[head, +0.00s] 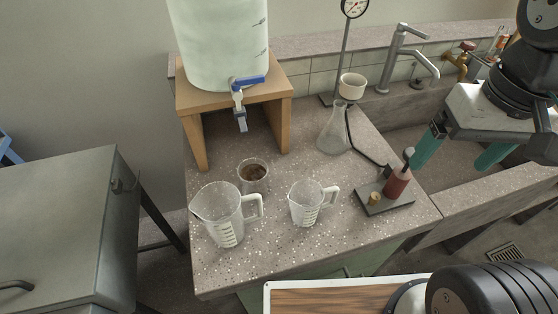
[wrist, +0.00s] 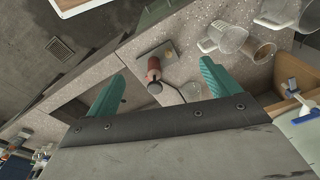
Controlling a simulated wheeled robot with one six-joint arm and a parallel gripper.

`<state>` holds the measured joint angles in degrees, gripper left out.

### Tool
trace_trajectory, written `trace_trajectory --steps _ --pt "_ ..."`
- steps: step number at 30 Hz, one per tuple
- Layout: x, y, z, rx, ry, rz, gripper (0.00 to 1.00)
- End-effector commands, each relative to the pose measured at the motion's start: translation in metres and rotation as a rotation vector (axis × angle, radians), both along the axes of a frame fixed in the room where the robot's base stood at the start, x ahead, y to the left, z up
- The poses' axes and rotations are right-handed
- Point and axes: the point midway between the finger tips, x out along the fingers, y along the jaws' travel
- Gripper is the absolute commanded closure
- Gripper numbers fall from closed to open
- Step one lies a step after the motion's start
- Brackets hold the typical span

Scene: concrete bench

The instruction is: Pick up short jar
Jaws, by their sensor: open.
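The short jar (head: 253,177) is a small clear jar with dark brown contents. It stands upright on the speckled bench, behind and between two measuring jugs. In the wrist view the short jar (wrist: 263,52) shows at the upper right, beside the jugs. My gripper (head: 460,154) has two teal fingers spread apart with nothing between them. It is at the right of the head view, above and right of the bench end, well away from the jar. In the wrist view my gripper (wrist: 160,86) shows both fingers apart.
A large jug (head: 222,218) and a smaller jug (head: 308,203) stand in front of the jar. A wooden stand (head: 187,118) with a water tank (head: 220,50) is behind it.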

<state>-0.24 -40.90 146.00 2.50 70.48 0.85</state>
Motion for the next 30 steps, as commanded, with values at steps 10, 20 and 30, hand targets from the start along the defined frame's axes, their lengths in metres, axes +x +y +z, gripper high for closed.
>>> trace_trajectory --steps 10,20,30 --pt "0.045 0.065 -0.030 0.277 0.289 -0.173 0.12" --pt "0.095 0.135 -0.069 0.502 0.598 -0.422 0.12" --pt "0.146 0.199 -0.132 0.658 0.911 -0.744 0.12"
